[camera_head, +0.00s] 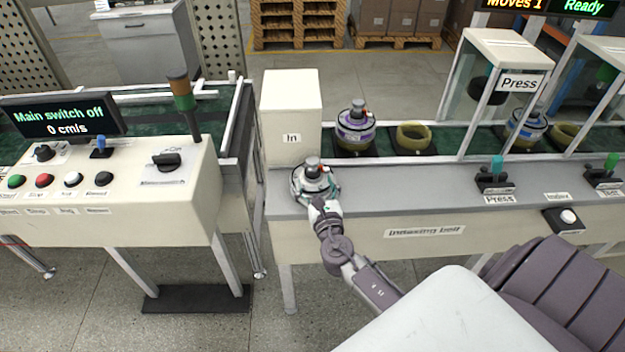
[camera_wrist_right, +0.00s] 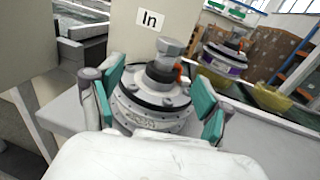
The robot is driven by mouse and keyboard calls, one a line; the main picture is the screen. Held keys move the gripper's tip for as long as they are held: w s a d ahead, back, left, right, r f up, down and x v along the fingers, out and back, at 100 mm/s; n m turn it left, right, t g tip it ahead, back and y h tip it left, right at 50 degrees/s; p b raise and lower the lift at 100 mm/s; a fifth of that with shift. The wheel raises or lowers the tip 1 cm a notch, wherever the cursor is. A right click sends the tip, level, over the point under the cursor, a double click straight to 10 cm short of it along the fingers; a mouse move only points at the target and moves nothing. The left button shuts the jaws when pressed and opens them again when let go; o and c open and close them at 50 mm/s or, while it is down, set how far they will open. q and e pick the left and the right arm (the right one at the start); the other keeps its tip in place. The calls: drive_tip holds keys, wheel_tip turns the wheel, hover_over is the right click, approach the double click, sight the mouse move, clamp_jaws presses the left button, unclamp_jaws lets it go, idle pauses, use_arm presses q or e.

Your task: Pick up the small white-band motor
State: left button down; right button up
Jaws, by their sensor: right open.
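The small white-band motor (camera_head: 314,180) stands upright on the grey front ledge of the indexing belt, in front of the white box marked In. It has a pale body, a dark top and a grey bolt-like shaft. My right gripper (camera_head: 318,196) reaches it from the front. In the right wrist view the motor (camera_wrist_right: 152,100) stands between the two teal-padded fingers of my right gripper (camera_wrist_right: 158,105). The fingers are spread on either side; whether the pads touch it I cannot tell. My left gripper is not in view.
A purple-band motor (camera_head: 356,128) stands on the belt behind, beside an empty yellow ring (camera_head: 412,138). The white In box (camera_head: 290,115) rises just behind the motor. Press levers (camera_head: 495,178) stand farther right on the ledge (camera_head: 420,192). A control panel (camera_head: 110,200) is at left.

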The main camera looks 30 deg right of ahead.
sight(314, 171)
drive_tip(key=x, duration=0.6)
drive_tip(key=shift+w+d+f, duration=0.1)
drive_tip(key=shift+d+f, duration=0.1)
drive_tip(key=shift+d, duration=0.25)
drive_tip(key=shift+r, duration=0.1)
drive_tip(key=shift+c, duration=1.4)
clamp_jaws()
drive_tip(key=shift+r, duration=0.2)
